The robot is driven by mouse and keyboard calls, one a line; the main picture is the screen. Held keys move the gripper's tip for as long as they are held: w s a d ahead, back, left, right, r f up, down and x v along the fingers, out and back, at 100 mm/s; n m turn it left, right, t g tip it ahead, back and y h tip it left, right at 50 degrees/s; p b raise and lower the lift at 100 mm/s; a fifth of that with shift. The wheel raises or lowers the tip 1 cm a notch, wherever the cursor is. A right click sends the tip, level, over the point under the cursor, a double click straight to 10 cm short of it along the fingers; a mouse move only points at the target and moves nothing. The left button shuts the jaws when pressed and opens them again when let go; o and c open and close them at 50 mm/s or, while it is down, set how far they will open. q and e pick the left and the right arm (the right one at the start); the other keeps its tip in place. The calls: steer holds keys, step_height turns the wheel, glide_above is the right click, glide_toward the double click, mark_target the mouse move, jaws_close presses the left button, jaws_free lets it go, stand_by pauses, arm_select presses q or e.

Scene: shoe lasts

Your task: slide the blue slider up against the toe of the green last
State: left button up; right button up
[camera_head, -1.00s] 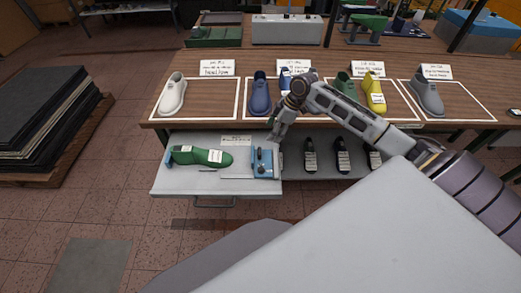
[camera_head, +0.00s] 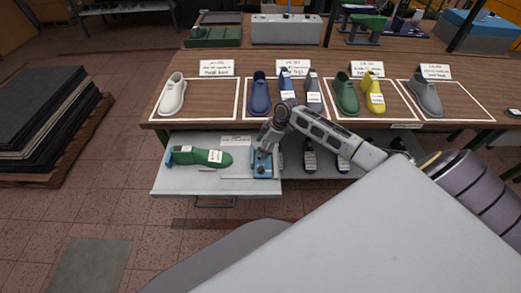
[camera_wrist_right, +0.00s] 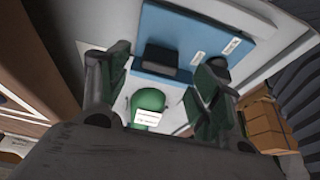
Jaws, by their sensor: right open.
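The toe of the last (camera_wrist_right: 148,100) shows below the slider plate (camera_wrist_right: 205,35). My left gripper is not in view.
The wooden table (camera_head: 300,125) above the drawer carries several coloured lasts in white-outlined areas with cards. More dark lasts (camera_head: 310,158) stand on the shelf right of the drawer, under my right arm. A stack of dark sheets (camera_head: 45,120) is at the left.

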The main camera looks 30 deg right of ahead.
steer(key=shift+x, duration=1.5)
jaws_close()
steer(key=shift+w+a, duration=0.75)
steer(key=shift+a, duration=0.5)
steer(key=shift+w+a, duration=0.75)
steer(key=shift+a, duration=0.5)
steer(key=shift+w+a, duration=0.7)
steer(key=shift+a, duration=0.5)
jaws_free()
steer(key=shift+w, duration=0.1)
steer(key=shift+r, duration=0.15)
